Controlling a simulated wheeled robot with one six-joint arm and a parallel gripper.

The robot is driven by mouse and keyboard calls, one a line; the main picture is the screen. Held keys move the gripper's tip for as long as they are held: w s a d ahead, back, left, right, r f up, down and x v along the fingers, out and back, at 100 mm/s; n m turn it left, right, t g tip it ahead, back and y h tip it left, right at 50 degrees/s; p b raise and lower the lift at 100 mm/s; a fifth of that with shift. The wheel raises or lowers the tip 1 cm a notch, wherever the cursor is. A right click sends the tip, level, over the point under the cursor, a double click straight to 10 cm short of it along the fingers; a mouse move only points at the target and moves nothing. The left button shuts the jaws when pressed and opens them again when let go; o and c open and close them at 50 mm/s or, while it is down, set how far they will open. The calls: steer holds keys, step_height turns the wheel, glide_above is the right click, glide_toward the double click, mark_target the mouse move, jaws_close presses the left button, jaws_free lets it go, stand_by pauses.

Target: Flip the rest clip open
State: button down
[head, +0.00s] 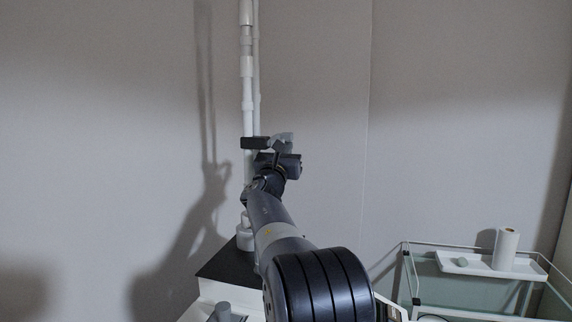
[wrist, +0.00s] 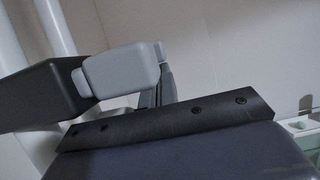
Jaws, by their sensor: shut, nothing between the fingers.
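The rest clip shows in the wrist view as a light grey rounded piece (wrist: 122,72) joined to a dark block (wrist: 40,95). In the head view, the dark block (head: 256,143) sits at a white upright pole (head: 247,85), with the grey piece (head: 284,138) at its right. My gripper (wrist: 156,93) is shut and empty. Its dark fingers are partly hidden behind the grey piece in the wrist view. The fingers are close to the grey piece; I cannot tell whether they touch it. The head view shows my gripper just below and beside the clip.
The pole stands on a white base with a dark top (head: 222,266). A plain wall (head: 440,110) is close behind it. At the lower right, a glass-sided cart (head: 440,290) carries a white tray (head: 478,264) and a white roll (head: 506,249). The space right of the clip is clear.

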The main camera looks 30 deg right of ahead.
steer(key=shift+w+d+r+t+h+b, duration=0.15)
steer(key=shift+r+t+h+b, duration=0.95)
steer(key=shift+b, duration=2.8)
steer(key=shift+f, duration=0.15)
steer(key=s+a+b, duration=0.3)
steer(key=s+a, duration=0.6)
steer(key=a, duration=0.1)
steer(key=shift+f+b, duration=0.3)
steer(key=shift+b, duration=0.05)
steer(key=shift+w+d, duration=0.1)
